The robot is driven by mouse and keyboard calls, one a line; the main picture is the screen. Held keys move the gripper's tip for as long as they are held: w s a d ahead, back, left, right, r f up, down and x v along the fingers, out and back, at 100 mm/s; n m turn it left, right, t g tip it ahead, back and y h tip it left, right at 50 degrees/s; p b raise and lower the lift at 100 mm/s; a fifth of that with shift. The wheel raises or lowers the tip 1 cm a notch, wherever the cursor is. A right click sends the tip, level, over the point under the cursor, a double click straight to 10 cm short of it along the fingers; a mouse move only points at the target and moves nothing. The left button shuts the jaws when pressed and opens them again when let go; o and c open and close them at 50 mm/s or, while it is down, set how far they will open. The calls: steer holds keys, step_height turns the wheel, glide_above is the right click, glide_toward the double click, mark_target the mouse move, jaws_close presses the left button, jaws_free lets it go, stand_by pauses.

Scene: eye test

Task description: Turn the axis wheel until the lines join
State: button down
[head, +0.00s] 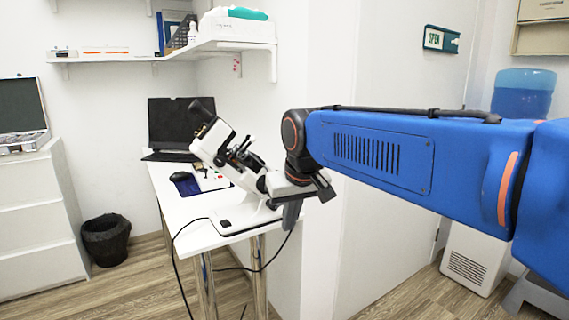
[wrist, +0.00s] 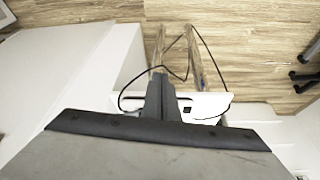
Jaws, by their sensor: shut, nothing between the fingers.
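The white and black eye instrument (head: 222,143) stands on the white table in the head view, its tube tilted up to the left towards a black eyepiece. I cannot make out the axis wheel for certain; small dark parts show on the instrument's upper side, and my wrist hides part of its right side. My gripper (head: 289,222) points down at the right of the instrument, close to its base near the table's right end. I cannot tell whether it touches it. In the wrist view my gripper (wrist: 160,80) is shut and empty, above the table's edge and the floor.
The white table (head: 171,198) has metal legs and a black cable (head: 177,262) hanging down. A laptop (head: 172,124) and a dark mouse (head: 185,183) are at its back and left. A wall stands close on the right. A black bin (head: 106,240) is on the floor.

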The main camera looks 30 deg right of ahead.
steer(key=w+d+r+m, duration=0.1)
steer(key=w+d+r, duration=0.3)
steer(key=w, duration=0.4)
steer(key=w+d+r+m+h, duration=0.1)
steer(key=w+d+r, duration=0.4)
steer(key=w, duration=0.3)
steer(key=w+d+r+m, duration=0.1)
steer(key=w+d+r, duration=0.3)
steer(key=w, duration=0.4)
steer(key=shift+g, duration=0.4)
steer(key=x, duration=0.9)
steer(key=shift+d+f, duration=0.3)
steer(key=shift+s+a+f+m+t, duration=0.3)
steer(key=shift+s+m, duration=0.1)
steer(key=shift+s, duration=0.45)
